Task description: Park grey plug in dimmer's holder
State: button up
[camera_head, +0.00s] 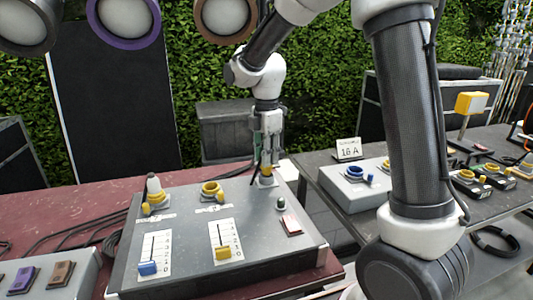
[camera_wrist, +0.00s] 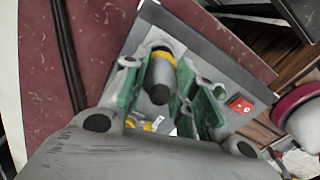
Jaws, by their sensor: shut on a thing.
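The dimmer is a grey box (camera_head: 190,248) with two sliders, on the red table in the head view. My gripper (camera_head: 267,160) points down over its back right corner. In the wrist view my gripper (camera_wrist: 160,95) is shut on the grey plug (camera_wrist: 160,78), which has a yellow ring. A bit of yellow (camera_head: 266,171) shows under my fingers in the head view, just above a small pale plate. I cannot tell the holder apart there, or whether the plug touches it. Another plug (camera_head: 154,186) stands in the left yellow socket; the middle yellow socket (camera_head: 212,190) is empty.
A grey box with a blue socket (camera_head: 355,172) stands on the right table. Dark cables (camera_head: 85,232) lie left of the dimmer.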

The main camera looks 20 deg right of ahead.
jog(key=shift+f, duration=1.3)
jog(key=o, duration=1.5)
jog(key=shift+r, duration=2.5)
